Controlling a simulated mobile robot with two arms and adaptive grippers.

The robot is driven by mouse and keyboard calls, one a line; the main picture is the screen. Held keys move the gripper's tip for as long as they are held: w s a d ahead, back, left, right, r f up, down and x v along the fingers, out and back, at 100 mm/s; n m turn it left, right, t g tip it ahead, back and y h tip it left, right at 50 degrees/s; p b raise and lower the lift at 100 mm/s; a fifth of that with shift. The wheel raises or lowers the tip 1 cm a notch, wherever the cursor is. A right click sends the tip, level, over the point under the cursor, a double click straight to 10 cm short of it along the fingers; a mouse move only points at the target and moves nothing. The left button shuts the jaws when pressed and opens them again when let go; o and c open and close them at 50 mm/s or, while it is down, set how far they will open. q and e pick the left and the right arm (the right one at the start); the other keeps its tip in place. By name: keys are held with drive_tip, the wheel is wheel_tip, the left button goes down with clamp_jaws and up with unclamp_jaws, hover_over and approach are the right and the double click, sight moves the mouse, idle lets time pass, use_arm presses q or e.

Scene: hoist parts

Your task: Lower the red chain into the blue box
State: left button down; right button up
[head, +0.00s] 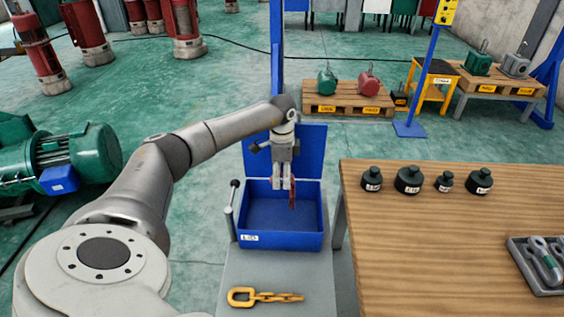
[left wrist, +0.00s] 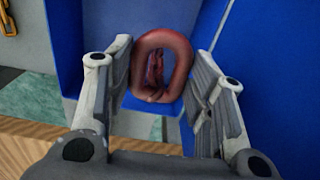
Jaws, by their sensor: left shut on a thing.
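The red chain (head: 292,194) hangs from my left gripper (head: 282,184) over the blue box (head: 285,241) in the head view. In the left wrist view, the large top link of the red chain (left wrist: 181,66) sits between the two fingers of the left gripper (left wrist: 164,60), which is shut on it. More links hang below that one and are partly hidden by it. The box is open, with its lid (head: 307,150) raised at the back. Its visible floor looks empty. My right gripper is not in view.
A yellow chain with a large link (head: 265,297) lies on the grey stand (head: 302,271) in front of the box. A lever (head: 232,207) stands at the box's left. A wooden table (head: 435,245) with several dark weights (head: 408,182) is at the right.

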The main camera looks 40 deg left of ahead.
use_arm(q)
drive_tip(key=shift+f+b, duration=1.35)
drive_tip(key=shift+f, duration=1.5)
drive_tip(key=c, duration=0.6)
unclamp_jaws()
wheel_tip(320, 180, up, 12)
drive_tip(key=shift+r, duration=0.1)
